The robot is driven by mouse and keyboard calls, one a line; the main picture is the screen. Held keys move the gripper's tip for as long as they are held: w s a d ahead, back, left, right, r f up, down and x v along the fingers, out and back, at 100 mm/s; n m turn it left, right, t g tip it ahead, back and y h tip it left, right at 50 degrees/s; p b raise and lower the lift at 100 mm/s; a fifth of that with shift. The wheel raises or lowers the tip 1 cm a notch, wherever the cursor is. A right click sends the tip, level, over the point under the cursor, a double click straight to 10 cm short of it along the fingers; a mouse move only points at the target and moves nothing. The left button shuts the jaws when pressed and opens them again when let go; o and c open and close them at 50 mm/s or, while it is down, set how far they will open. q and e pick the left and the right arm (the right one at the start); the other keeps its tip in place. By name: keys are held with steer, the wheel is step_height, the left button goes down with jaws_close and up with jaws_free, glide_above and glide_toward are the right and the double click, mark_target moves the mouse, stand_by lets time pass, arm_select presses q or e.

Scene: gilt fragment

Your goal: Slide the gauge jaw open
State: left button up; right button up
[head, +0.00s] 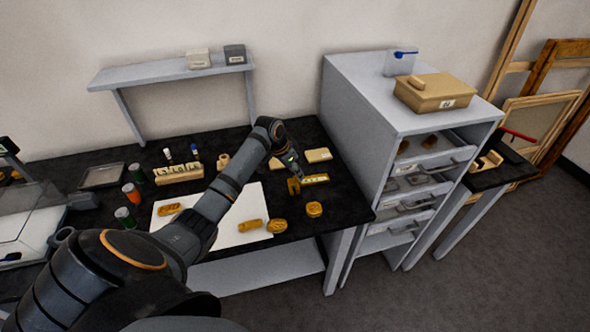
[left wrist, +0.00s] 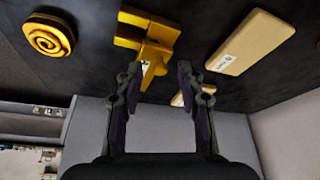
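The gauge (head: 316,179) is a yellow bar with a scale, lying on the black table near its right end. Its upright yellow jaw (head: 293,187) stands at the bar's left end in the head view. In the left wrist view the gauge (left wrist: 138,22) is at the top, with the jaw (left wrist: 153,62) extending down toward my fingertips. My left gripper (left wrist: 160,72) is open, one finger close to the left of the jaw and the other apart to its right. I cannot tell whether a finger touches it. My right gripper is not in view.
Gilt pieces (head: 314,209) lie on the table and on a white sheet (head: 222,236). Pale labelled blocks (head: 318,155) lie behind the gauge. A grey drawer cabinet (head: 345,125) stands close on the right. Jars (head: 132,194) and a tray (head: 103,176) are at left.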

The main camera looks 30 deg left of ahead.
arm_select(q)
steer(key=shift+w, duration=0.1)
steer(key=shift+c, duration=0.9)
steer(key=c, duration=0.5)
jaws_close()
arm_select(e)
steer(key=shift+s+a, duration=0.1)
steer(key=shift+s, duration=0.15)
